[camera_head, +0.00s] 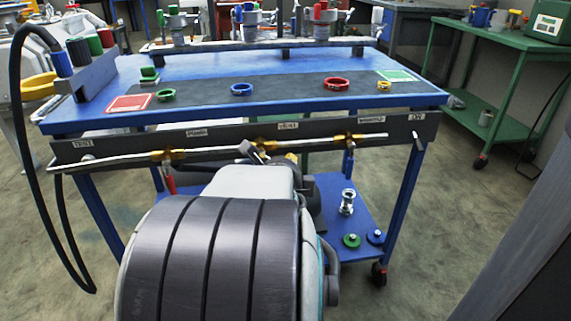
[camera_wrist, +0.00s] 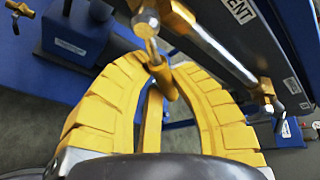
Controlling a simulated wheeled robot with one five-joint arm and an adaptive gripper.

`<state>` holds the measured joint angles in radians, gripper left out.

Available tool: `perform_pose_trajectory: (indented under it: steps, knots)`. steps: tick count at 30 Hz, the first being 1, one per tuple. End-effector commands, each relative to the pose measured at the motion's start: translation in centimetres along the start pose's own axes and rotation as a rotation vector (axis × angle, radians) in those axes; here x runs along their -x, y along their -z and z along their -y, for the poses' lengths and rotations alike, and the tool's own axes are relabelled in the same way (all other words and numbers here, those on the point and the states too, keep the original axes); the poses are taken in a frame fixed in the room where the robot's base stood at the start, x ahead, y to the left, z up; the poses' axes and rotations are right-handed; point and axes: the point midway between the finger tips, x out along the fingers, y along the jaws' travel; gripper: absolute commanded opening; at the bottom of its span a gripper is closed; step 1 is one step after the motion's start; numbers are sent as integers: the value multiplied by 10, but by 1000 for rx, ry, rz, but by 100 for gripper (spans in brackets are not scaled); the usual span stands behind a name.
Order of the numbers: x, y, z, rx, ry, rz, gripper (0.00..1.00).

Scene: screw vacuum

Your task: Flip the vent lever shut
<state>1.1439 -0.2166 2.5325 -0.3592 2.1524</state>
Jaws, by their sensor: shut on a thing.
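The vent lever (camera_wrist: 164,86) is a short grey stem with a yellow grip, hanging from a brass valve (camera_wrist: 146,20) on the pipe. It stands between the yellow fingertips of my gripper (camera_wrist: 160,67), which are closed in on it from both sides. Part of the lever is hidden by the fingers. The VENT label (camera_wrist: 240,11) is on the dark panel beside the valve. In the head view, the brass valve (camera_head: 259,145) sits mid-pipe below the VENT label (camera_head: 288,126), and my arm hides most of the gripper there.
The pipe (camera_head: 110,160) runs along the blue cart's front, with another brass valve and red lever (camera_head: 170,182) to the left and a further valve (camera_head: 352,139) to the right. Coloured rings lie on the cart top (camera_head: 205,65). A black hose (camera_head: 22,190) loops at far left.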

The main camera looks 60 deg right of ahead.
Motion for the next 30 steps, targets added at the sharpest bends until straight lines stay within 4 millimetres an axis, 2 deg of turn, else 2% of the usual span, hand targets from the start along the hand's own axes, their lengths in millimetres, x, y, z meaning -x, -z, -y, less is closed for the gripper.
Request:
perform_pose_trajectory:
  steps: [8,9,18,30]
  knots:
    - [0,1,-4,4,-10,-3,0]
    - [0,1,-4,3,-9,-3,23]
    - [0,0,-1,2,-4,-1,49]
    - [-6,1,4,14,5,-4,49]
